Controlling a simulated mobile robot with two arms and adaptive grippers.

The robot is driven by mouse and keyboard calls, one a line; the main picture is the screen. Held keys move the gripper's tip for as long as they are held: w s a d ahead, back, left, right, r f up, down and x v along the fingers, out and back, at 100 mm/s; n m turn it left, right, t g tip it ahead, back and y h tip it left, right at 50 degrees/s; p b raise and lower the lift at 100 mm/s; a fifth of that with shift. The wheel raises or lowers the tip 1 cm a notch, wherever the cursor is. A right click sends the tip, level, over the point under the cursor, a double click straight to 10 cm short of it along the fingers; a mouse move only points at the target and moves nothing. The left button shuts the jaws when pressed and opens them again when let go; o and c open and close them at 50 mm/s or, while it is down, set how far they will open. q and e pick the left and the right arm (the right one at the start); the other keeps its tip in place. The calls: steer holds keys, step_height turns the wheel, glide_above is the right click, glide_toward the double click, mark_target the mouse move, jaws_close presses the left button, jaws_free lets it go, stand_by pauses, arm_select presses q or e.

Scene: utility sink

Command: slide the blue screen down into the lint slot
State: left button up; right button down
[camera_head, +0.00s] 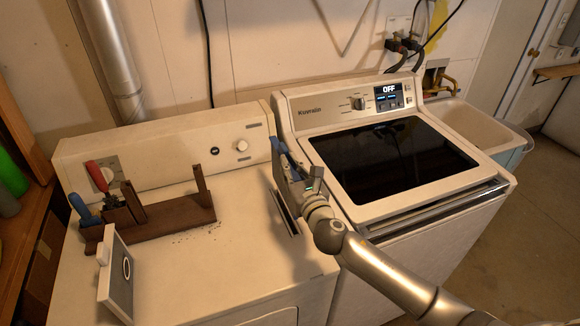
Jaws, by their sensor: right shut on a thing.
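My right gripper (286,163) is over the dryer's right rear top, its arm coming in from the lower right. It is shut on the blue screen (279,146), of which a blue part and a dark edge show beside the fingers; the gripper hides much of the rest. The lint slot (284,213) is a dark narrow opening in the dryer top just below and in front of the gripper. I cannot tell whether the screen's lower end touches the slot. My left gripper is not in view.
A brown wooden rack (160,222) with red- and blue-handled tools stands on the dryer (235,270) at left. A pale framed panel (118,278) leans nearby, with dark crumbs by the rack. The washer (390,160) stands close on the right. The dryer's front middle is clear.

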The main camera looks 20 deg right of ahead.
step_height(320, 180, down, 5)
steer(key=b, duration=0.3)
steer(key=shift+r, duration=0.1)
stand_by(1.9)
step_height(320, 180, down, 12)
steer(key=b, duration=0.9)
steer(key=shift+r+b, duration=0.15)
steer(key=shift+b, duration=0.2)
stand_by(3.2)
steer(key=c, duration=1.5)
jaws_free()
steer(key=shift+s, duration=0.1)
steer(key=shift+o, duration=0.2)
